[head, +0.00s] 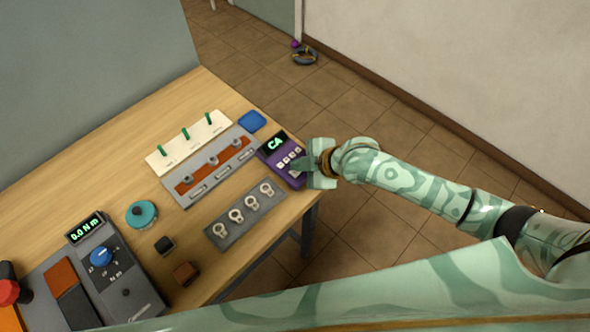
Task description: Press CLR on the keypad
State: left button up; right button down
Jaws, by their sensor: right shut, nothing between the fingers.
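The keypad (268,150) is a small purple unit with a dark screen and pale keys at the right edge of the table. Its screen shows "CA" in green. My right gripper (303,172) is shut and empty, with its fingertips at the keypad's right side, over or against the lower keys. The fingers hide part of the keys, and the key labels are too small to read. I cannot tell whether the fingertips touch a key. My left gripper does not show.
Beside the keypad are a grey panel (248,226) with ring-shaped parts, a grey-and-brown rack (184,200), a white board (197,152) with green pegs and a blue item (252,121). A torque device (113,275) reading "0.0 N m" stands front left. Floor (345,222) lies beyond the table's right edge.

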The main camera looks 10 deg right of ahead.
aim_at(299, 174)
jog(key=shift+f, duration=0.3)
jog(key=shift+f, duration=0.45)
dwell(0.5)
jog(key=shift+r, duration=0.1)
jog(key=shift+r+p, duration=0.8)
notch_tip(299, 174, up, 5)
jog(key=p, duration=0.5)
jog(key=shift+r, duration=0.1)
dwell(0.8)
